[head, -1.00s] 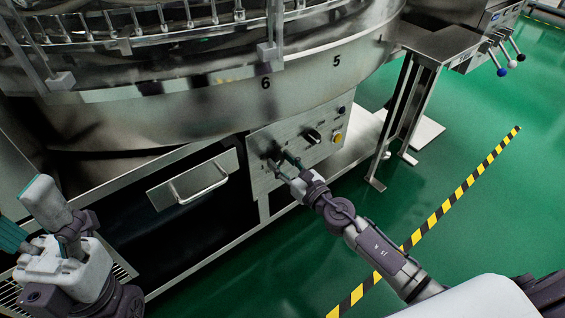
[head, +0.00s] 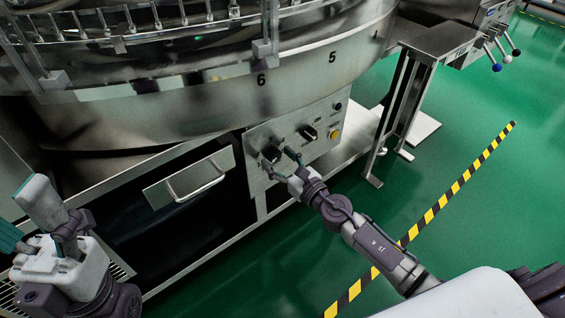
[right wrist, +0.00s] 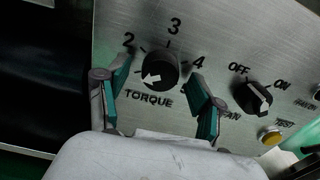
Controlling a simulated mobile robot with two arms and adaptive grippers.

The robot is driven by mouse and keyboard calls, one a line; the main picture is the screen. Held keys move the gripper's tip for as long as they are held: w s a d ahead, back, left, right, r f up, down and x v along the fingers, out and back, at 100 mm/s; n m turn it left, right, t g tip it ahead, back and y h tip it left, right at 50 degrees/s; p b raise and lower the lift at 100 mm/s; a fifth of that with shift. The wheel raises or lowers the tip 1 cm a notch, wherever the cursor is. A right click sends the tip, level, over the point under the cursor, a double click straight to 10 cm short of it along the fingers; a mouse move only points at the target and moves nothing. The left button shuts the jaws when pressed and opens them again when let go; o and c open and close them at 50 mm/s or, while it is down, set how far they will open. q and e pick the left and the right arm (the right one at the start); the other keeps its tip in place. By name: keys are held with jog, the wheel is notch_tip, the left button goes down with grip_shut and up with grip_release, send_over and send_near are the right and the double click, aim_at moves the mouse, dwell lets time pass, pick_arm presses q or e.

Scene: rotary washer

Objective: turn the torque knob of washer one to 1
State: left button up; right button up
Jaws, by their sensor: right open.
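The torque knob (right wrist: 160,70) is a round black dial on a brushed metal panel. Its white pointer aims left and slightly down, below the 2 mark. The 2, 3 and 4 labels show; no 1 label shows, and the left finger covers that area. In the head view the knob (head: 271,153) sits at the panel's left. My right gripper (head: 281,162) is open, with teal-padded fingers on either side of the knob and gaps between them and it; its fingers also show in the right wrist view (right wrist: 160,98). My left gripper (head: 30,235) is partly in view at the far left.
Right of the knob are an OFF/ON fan switch (right wrist: 254,97) and a yellow button (right wrist: 270,136). A drawer with a handle (head: 197,183) is left of the panel. The round washer body (head: 200,110) overhangs above. Green floor (head: 460,130) lies open at right.

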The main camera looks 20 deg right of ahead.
jog(key=v, duration=1.2)
